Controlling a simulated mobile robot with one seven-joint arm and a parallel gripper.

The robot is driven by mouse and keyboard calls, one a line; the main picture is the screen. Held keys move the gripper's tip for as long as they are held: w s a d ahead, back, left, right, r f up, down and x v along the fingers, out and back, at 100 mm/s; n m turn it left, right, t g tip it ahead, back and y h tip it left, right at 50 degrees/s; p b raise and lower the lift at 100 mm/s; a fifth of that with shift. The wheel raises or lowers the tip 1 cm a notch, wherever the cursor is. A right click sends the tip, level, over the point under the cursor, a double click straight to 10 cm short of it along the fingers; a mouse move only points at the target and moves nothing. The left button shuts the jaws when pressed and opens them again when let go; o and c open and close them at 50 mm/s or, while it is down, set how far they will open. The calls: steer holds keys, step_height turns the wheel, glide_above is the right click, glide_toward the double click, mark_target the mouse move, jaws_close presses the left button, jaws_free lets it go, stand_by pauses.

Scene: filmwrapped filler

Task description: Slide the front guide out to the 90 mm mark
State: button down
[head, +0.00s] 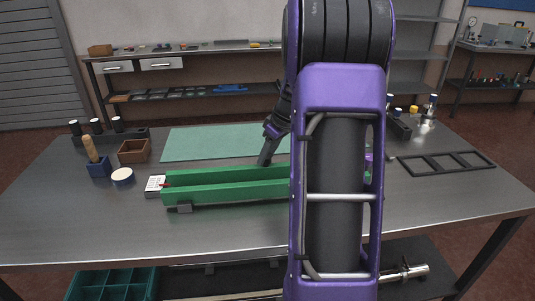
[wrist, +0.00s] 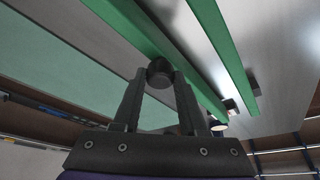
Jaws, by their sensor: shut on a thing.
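Two long green guide rails run side by side along the bench, a far rail (head: 215,175) and a near rail (head: 235,191). Which one is the front guide is not marked. In the wrist view the mat-side rail (wrist: 135,28) carries a dark round knob (wrist: 159,66), and the other rail (wrist: 228,52) runs parallel to it. My gripper (head: 265,162) reaches down at the far rail's outer side; its fingers (wrist: 160,77) are shut on the knob. A white scale card (head: 155,183) with a red pointer lies at the rails' left end; its marks are unreadable.
A green mat (head: 205,142) lies behind the rails. A blue holder (head: 99,168), a round tin (head: 122,176) and a wooden box (head: 134,151) stand left; a black frame (head: 446,163) lies right. My arm hides the rails' right part. The front bench is clear.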

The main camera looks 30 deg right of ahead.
stand_by(0.8)
steer(key=shift+w+d+r+p, duration=0.15)
steer(key=shift+w+d, duration=0.2)
steer(key=shift+w, duration=0.3)
steer(key=shift+w+d+f+p, duration=0.1)
steer(key=shift+w+d, duration=0.2)
steer(key=shift+w, duration=0.4)
steer(key=shift+w+d+r+p, duration=0.15)
steer(key=shift+w+d, duration=0.2)
steer(key=shift+w, duration=0.3)
steer(key=shift+c, duration=2.2)
jaws_free()
steer(key=shift+w+f, duration=0.1)
steer(key=shift+f, duration=0.05)
steer(key=p+v, duration=0.1)
steer(key=v, duration=1.6)
steer(key=shift+s, duration=0.2)
steer(key=shift+w, duration=0.1)
